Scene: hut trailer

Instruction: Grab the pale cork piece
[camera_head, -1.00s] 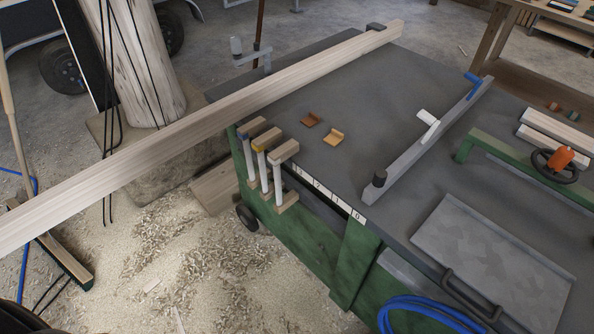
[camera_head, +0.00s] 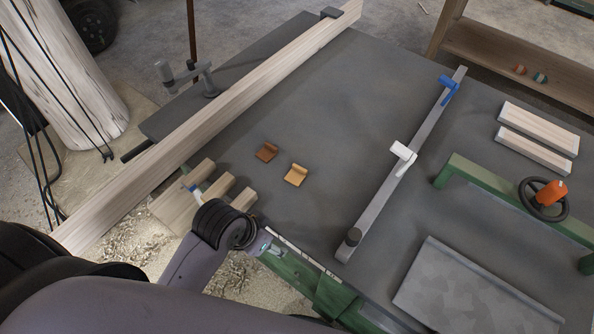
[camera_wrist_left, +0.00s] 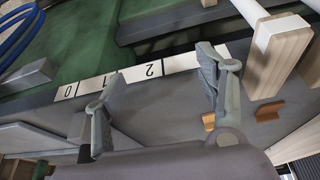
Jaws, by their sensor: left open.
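The pale cork piece (camera_head: 295,175), a small tan L-shaped block, lies on the grey machine table. A darker brown piece (camera_head: 266,152) of similar shape lies just to its upper left. My left gripper (camera_wrist_left: 161,66) is open and empty in the left wrist view, its two fingers spread above the table edge with the number scale. There the pale piece (camera_wrist_left: 208,122) shows partly hidden behind the right finger, and the brown piece (camera_wrist_left: 269,111) is to its right. In the head view my left arm reaches in from lower left; its fingers are not clearly seen. My right gripper is not visible.
A long wooden beam (camera_head: 215,115) lies across the table's left side. Wood-block clamps (camera_head: 218,187) stand at the near left edge. A grey fence rail (camera_head: 400,175) with a white clamp lies right of the cork pieces. The table between beam and rail is mostly clear.

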